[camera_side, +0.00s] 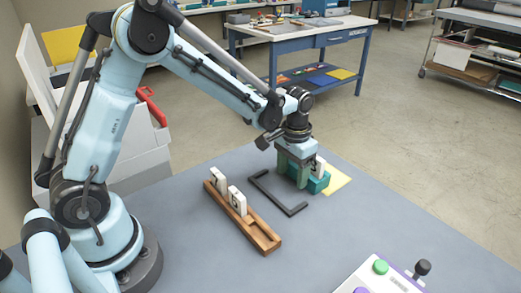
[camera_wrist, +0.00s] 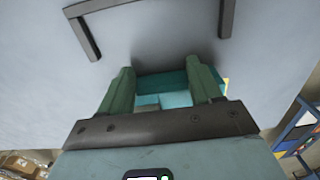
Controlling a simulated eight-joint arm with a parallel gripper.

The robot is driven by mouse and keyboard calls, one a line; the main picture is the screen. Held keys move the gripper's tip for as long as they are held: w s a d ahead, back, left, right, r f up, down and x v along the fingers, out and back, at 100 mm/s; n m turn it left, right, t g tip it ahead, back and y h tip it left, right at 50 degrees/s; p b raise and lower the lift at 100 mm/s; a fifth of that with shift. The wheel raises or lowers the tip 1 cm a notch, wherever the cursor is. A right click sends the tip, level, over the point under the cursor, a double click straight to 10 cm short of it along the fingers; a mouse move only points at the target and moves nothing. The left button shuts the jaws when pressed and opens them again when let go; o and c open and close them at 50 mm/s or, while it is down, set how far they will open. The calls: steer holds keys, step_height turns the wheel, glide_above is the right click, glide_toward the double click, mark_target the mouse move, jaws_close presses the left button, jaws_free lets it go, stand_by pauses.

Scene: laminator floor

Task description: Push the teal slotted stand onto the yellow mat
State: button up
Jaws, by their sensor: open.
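The teal slotted stand (camera_side: 319,184) is on the grey table by my gripper, with a white numbered tile (camera_side: 320,167) upright in it. The yellow mat (camera_side: 338,180) shows just right of the stand; whether the stand overlaps its edge I cannot tell. My gripper (camera_side: 293,170) is low at the stand's left side, fingers apart. In the wrist view, the teal stand (camera_wrist: 160,82) shows between and beyond the green fingers (camera_wrist: 163,76); a yellow sliver of the mat (camera_wrist: 226,84) shows past the right finger. Contact is unclear.
A black U-shaped bracket (camera_side: 266,192) lies left of my gripper. A wooden rack (camera_side: 262,238) with two numbered tiles stands further left. A control box (camera_side: 379,283) with buttons and a joystick is at the front right. Table beyond the mat's right is clear.

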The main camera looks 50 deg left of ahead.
steer(key=shift+w, duration=0.15)
steer(key=shift+w, duration=1.15)
steer(key=shift+w, duration=0.15)
steer(key=shift+w, duration=0.85)
steer(key=shift+s, duration=0.25)
steer(key=shift+s, duration=0.3)
step_height(320, 180, up, 12)
stand_by(0.8)
